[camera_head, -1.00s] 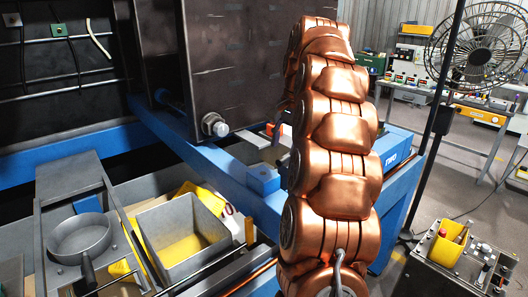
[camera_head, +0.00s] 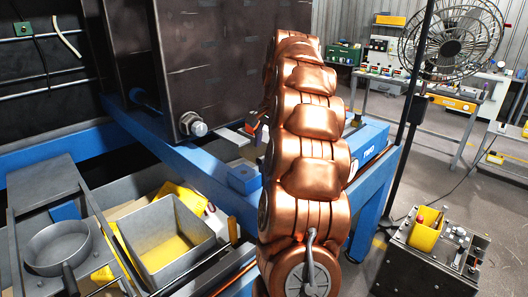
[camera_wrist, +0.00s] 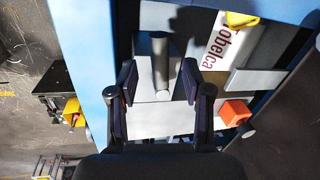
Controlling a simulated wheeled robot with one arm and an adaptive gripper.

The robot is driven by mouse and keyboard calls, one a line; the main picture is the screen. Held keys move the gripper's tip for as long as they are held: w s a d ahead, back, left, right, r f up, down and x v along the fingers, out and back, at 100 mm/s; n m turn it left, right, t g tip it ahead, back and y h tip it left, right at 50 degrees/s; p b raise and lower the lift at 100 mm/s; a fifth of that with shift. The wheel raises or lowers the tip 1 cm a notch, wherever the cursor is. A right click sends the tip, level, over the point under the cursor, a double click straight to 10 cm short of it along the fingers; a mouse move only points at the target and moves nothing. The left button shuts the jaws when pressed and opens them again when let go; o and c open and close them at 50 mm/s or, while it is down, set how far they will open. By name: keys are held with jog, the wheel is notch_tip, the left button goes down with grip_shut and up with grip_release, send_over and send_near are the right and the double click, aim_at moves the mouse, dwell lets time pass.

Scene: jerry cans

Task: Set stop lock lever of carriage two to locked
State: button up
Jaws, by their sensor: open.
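The blue carriage marked "TWO" (camera_head: 370,148) stands on the blue frame, partly hidden behind my copper arm in the head view. In the wrist view, my gripper (camera_wrist: 159,82) is open, with its two dark fingers spread over a pale grey plate. A grey rounded bar (camera_wrist: 160,62), possibly the stop lock lever, shows between the fingertips with gaps on both sides. I cannot tell its depth or its lock position. An orange block (camera_wrist: 235,112) sits right of the fingers.
A dark panel with a large bolt (camera_head: 193,124) stands at left. Below are a grey bin (camera_head: 165,238) and a round pan (camera_head: 58,248). A control box with a yellow cup (camera_head: 427,228) and a fan (camera_head: 452,38) stand right. Floor shows at right.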

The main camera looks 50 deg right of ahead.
aim_at(264, 155)
jog(key=shift+w+f+p, duration=0.15)
jog(key=shift+f+p, duration=0.2)
jog(key=shift+f, duration=0.6)
jog(key=shift+w+f+p, duration=0.15)
jog(key=shift+f+p, duration=0.15)
jog(key=shift+f, duration=0.6)
grip_shut()
jog(key=shift+a, duration=0.1)
